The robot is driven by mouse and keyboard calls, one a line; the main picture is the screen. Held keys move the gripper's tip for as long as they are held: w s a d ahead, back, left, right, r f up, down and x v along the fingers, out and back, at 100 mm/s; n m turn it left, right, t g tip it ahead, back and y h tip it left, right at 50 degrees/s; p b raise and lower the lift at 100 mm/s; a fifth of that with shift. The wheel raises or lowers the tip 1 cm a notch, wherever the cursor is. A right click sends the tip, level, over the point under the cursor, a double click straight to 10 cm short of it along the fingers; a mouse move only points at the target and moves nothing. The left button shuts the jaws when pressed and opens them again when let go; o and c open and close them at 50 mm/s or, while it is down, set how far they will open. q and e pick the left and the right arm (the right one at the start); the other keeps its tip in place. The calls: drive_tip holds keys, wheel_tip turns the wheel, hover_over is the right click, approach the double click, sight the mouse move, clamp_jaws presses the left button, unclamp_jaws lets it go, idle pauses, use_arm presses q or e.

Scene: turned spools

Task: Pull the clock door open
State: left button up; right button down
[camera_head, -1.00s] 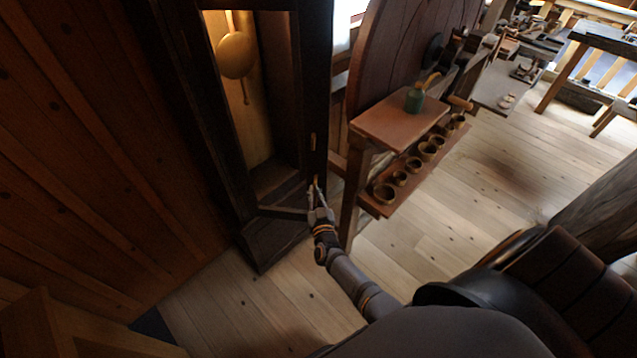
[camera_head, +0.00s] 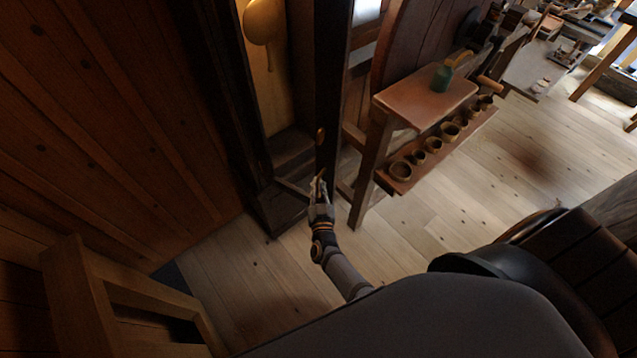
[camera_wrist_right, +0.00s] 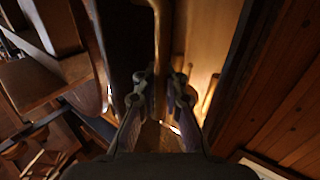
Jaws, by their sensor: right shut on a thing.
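The tall dark clock case (camera_head: 222,85) stands left of centre in the head view. Its brass pendulum (camera_head: 264,20) shows inside. The dark upright of the clock door (camera_head: 332,85) stands at the right of the case front. I cannot tell clearly how far the door stands from the case. My right gripper (camera_head: 319,183) is at the door's brass handle, low on this upright. In the right wrist view, the handle (camera_wrist_right: 159,40) runs down between the two fingers of the gripper (camera_wrist_right: 161,88), which is shut on it. My left gripper is not in view.
A wooden bench (camera_head: 425,98) with a green bottle (camera_head: 442,77) stands close right of the door. Several small pots stand on its lower shelf (camera_head: 447,150). A wooden frame (camera_head: 75,290) is at lower left. Plank floor (camera_head: 245,285) is clear in front of the clock.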

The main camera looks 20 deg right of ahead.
drive_tip(key=shift+s+f, duration=0.2)
drive_tip(key=shift+f, duration=0.05)
drive_tip(key=c, duration=1.7)
unclamp_jaws()
drive_tip(key=shift+o, duration=1.3)
drive_tip(key=shift+s+d+r, duration=0.1)
drive_tip(key=shift+d+r, duration=0.05)
drive_tip(key=shift+w, duration=0.2)
